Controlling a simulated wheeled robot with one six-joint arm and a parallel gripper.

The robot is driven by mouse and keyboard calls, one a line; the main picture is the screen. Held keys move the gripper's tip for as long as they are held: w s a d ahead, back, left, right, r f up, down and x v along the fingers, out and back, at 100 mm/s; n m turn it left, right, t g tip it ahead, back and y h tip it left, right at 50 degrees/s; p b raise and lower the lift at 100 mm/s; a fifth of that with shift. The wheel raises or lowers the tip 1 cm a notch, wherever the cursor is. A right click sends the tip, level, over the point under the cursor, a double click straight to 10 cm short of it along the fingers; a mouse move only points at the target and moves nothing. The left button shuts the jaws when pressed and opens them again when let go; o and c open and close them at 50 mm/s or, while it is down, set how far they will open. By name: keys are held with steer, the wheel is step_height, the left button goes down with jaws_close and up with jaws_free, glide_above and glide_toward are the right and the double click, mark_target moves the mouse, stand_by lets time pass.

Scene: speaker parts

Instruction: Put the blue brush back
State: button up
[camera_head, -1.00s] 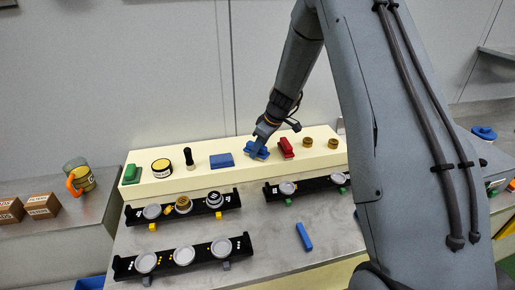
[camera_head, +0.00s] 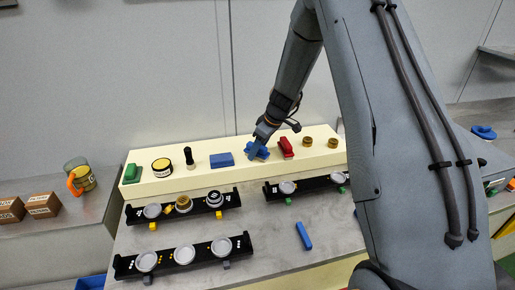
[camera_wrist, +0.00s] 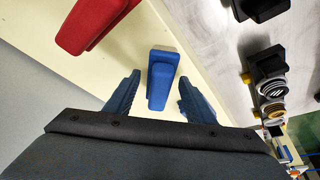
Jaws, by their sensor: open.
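The blue brush (camera_wrist: 161,72) sits on the cream raised shelf (camera_wrist: 128,48), with a wide block end and a narrower part toward my wrist. My gripper (camera_wrist: 158,77) is open, with one finger on each side of the brush and a visible gap on both sides. In the head view the gripper (camera_head: 259,146) points down at the brush from above, and the fingers partly hide it.
A red brush (camera_head: 286,148) stands close to the right of the gripper. A blue block (camera_head: 221,160), a black-handled stamp (camera_head: 189,157) and a round tin (camera_head: 161,168) are to the left. Black racks (camera_head: 180,258) and a blue bar (camera_head: 303,236) lie on the metal table in front.

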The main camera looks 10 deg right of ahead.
mark_target(263, 146)
steer(key=shift+d+r+b, duration=0.1)
steer(key=shift+r+b, duration=0.3)
steer(key=shift+r, duration=0.05)
steer(key=b+v, duration=0.1)
steer(key=v, duration=0.1)
steer(key=b+v, duration=0.1)
steer(key=v, duration=0.1)
steer(key=d+b+v, duration=0.1)
steer(key=v, duration=0.1)
steer(key=shift+s+f, duration=0.2)
steer(key=shift+s, duration=0.25)
steer(key=shift+s+r, duration=0.4)
steer(key=s+a+m+g+h+b, duration=0.1)
steer(key=s+m, duration=0.8)
steer(key=s, duration=1.9)
steer(key=shift+s+a+f+g+h, duration=0.35)
steer(key=shift+s+a+g+h, duration=0.05)
steer(key=shift+a+h, duration=0.65)
